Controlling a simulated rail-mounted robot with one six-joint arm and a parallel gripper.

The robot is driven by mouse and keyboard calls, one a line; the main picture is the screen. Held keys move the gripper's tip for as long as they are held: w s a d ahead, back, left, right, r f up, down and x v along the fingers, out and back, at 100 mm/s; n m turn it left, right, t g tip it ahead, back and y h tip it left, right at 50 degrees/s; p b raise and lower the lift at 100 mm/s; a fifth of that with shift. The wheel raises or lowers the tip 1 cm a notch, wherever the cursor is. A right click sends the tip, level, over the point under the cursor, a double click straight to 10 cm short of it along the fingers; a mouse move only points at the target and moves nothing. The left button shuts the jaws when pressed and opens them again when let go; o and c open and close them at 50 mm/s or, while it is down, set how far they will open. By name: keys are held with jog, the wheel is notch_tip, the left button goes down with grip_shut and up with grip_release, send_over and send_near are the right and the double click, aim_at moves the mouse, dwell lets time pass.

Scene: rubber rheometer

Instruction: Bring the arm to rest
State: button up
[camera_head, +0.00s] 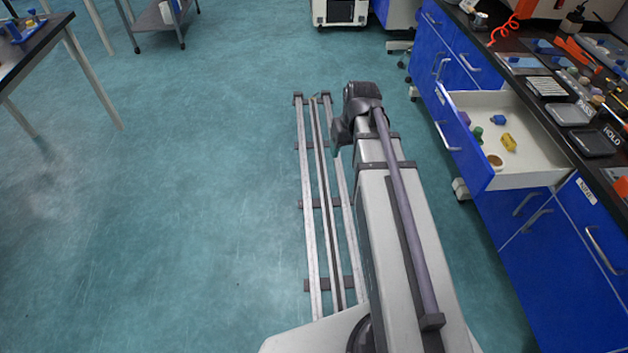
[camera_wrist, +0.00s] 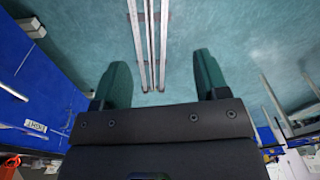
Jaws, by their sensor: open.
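My gripper (camera_wrist: 161,85) shows in the wrist view with its two dark green fingers spread wide apart. Nothing is between the fingers; only the floor and the rail show there. In the head view my arm stretches away above the floor along the rail, and its dark far end stands near the rail's far end.
The floor rail (camera_head: 318,200) runs left of my arm. On the right, an open drawer (camera_head: 535,178) holds several small coloured items and juts from the blue cabinets (camera_head: 575,270). A dark-topped table (camera_head: 35,50) stands at upper left. The floor on the left is clear.

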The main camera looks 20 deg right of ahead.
jog(key=s+a+g, duration=0.1)
jog(key=s+a, duration=0.7)
jog(key=a, duration=0.5)
jog(key=shift+s+a+n+h, duration=0.25)
jog(key=shift+s+n+h, duration=0.05)
jog(key=shift+n, duration=0.1)
notch_tip(320, 180, up, 12)
jog(key=p, duration=1.2)
jog(key=shift+r, duration=0.15)
jog(key=shift+o, duration=0.5)
